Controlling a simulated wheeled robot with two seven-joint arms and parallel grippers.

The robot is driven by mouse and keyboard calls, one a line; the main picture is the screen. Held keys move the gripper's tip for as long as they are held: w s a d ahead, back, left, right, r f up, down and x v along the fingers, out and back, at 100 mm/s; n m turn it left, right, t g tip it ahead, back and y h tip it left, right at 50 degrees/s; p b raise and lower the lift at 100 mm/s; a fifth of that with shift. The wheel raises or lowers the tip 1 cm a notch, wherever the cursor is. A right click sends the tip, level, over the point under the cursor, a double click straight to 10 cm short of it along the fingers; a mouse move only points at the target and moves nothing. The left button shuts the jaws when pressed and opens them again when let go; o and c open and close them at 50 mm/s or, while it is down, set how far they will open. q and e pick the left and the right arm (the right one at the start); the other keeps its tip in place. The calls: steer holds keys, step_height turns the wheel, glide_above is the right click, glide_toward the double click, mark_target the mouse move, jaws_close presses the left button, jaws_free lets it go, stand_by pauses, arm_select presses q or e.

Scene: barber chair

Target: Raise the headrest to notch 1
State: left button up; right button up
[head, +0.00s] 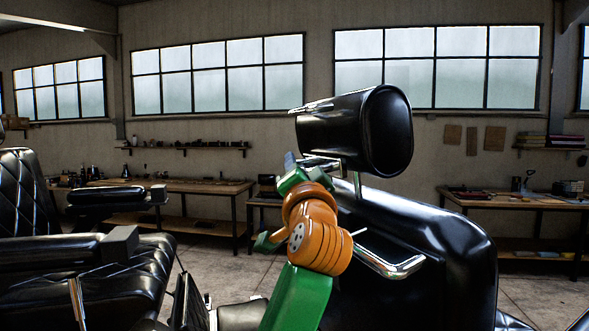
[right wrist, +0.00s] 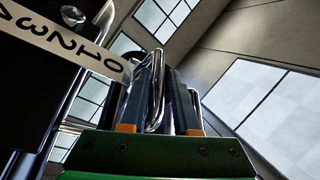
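The black cushioned headrest (head: 388,130) stands above the black chair back (head: 430,225) on thin chrome posts (head: 358,187). A chrome bar (head: 322,163) shows below the headrest. My right gripper (head: 290,163) is beside this bar, left of the posts. In the right wrist view, a looped chrome bar (right wrist: 155,95) runs between the two dark fingers of my right gripper (right wrist: 155,85). The fingers look apart, and a firm hold on the bar is not visible. A white scale strip (right wrist: 70,40) with numbers from 0 upward lies at upper left. My left gripper is not in view.
Another black chair (head: 125,275) stands at the left. Workbenches (head: 200,185) and a right-hand bench (head: 520,200) line the back wall under windows. The floor between is mostly clear.

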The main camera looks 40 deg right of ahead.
steer(key=shift+o, duration=1.1)
steer(key=b+v, duration=0.4)
steer(key=v, duration=0.3)
steer(key=shift+f, duration=0.1)
